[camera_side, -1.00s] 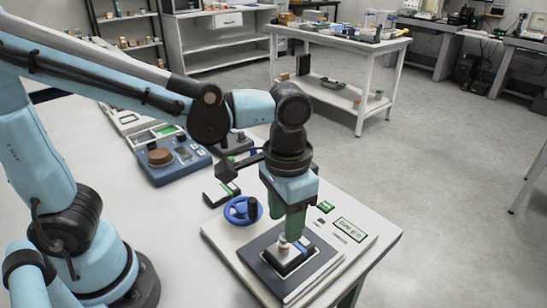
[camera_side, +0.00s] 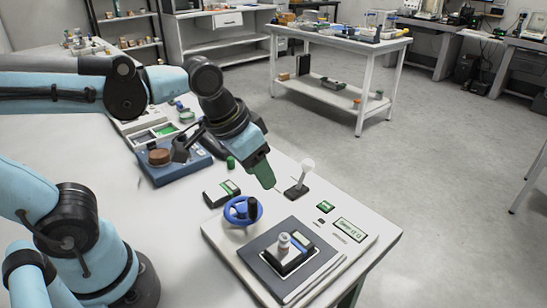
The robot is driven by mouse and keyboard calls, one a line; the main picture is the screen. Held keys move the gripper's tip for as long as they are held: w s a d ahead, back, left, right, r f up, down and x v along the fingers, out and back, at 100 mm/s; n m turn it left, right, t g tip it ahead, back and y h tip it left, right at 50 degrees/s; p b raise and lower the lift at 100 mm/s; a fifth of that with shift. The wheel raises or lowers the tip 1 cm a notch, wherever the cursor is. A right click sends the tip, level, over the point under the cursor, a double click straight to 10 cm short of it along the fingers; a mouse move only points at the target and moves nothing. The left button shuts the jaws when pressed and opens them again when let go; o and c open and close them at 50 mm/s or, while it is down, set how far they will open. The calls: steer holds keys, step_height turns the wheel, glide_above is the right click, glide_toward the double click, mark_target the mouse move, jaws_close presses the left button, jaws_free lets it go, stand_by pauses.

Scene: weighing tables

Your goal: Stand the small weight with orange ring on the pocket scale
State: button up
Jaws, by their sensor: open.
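A small silvery weight (camera_side: 284,241) stands upright on a small black scale with a blue display (camera_side: 296,258), which lies on a dark grey mat (camera_side: 263,256) near the front of the table. This scale looks like the pocket scale. I cannot make out the orange ring at this size. My gripper (camera_side: 267,183) has green fingers and is up behind the mat, clear of the weight. It is open, with nothing visible in it.
A blue wheel-shaped holder with a black knob (camera_side: 242,211) and a black device (camera_side: 221,193) stand left of the mat. A white-headed stand (camera_side: 304,176) is behind it. A blue scale bearing a brown lump (camera_side: 174,164) is further back. Labels (camera_side: 350,230) lie at right.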

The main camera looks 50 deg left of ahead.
steer(key=a+t, duration=0.1)
steer(key=a+f, duration=0.1)
steer(key=a, duration=0.1)
steer(key=a+n+t, duration=0.1)
steer(key=a, duration=0.1)
steer(key=shift+s+f+t+y, duration=0.1)
steer(key=shift+f+t+y, duration=0.2)
steer(key=shift+y, duration=0.1)
stand_by(0.8)
